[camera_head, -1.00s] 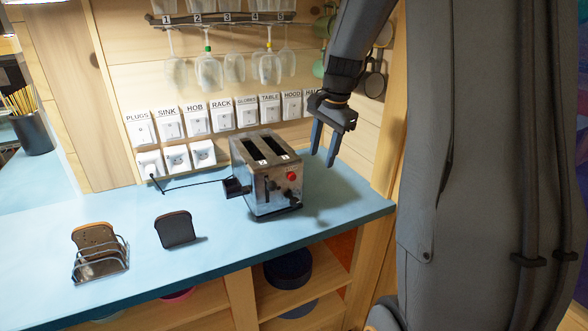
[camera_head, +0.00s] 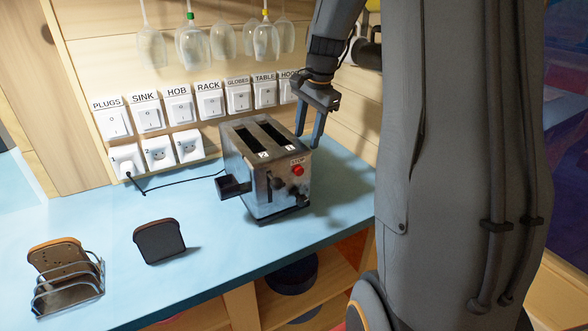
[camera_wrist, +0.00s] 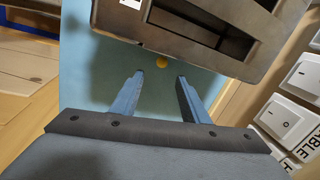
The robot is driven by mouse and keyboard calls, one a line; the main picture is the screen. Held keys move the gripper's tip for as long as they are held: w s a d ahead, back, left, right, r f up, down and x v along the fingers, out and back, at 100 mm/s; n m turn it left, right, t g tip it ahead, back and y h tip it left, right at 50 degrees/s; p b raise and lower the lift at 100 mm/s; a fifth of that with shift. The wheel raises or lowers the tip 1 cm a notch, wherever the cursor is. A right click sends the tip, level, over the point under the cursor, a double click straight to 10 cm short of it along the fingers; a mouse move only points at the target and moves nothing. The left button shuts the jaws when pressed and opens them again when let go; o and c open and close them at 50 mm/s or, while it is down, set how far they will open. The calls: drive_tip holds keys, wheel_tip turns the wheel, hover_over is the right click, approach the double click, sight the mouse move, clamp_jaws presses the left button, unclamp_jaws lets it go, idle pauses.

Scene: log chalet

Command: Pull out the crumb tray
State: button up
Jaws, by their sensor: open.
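The metal toaster (camera_head: 238,165) stands upright on the blue counter, with two slots on top and a red STOP button. It also fills the top of the wrist view (camera_wrist: 190,40). I cannot clearly make out the crumb tray. A small round yellow-orange part (camera_wrist: 162,62) shows just below the toaster's edge in the wrist view; I cannot tell if it belongs to the tray. My gripper (camera_head: 308,140) is open and empty, fingers pointing down, close by the toaster's right side. In the wrist view its fingertips (camera_wrist: 160,75) straddle the line to the yellow part.
A dark toast slice (camera_head: 160,242) and a toast rack (camera_head: 70,295) with bread stand on the counter (camera_head: 210,230) at left. A cord runs from the toaster to the wall socket (camera_head: 127,160). Labelled switches (camera_head: 210,103) line the wall behind; glasses hang above.

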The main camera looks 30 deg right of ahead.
drive_tip(key=shift+w+a+f+b, duration=0.1)
drive_tip(key=shift+w+f+b, duration=0.4)
drive_tip(key=shift+f, duration=1.55)
drive_tip(key=shift+w+f+b, duration=0.35)
drive_tip(key=shift+w+f, duration=0.2)
drive_tip(key=shift+f, duration=1.55)
drive_tip(key=shift+w+a+f+b, duration=0.1)
drive_tip(key=shift+w+f+b, duration=0.4)
drive_tip(key=shift+f, duration=1.55)
clamp_jaws()
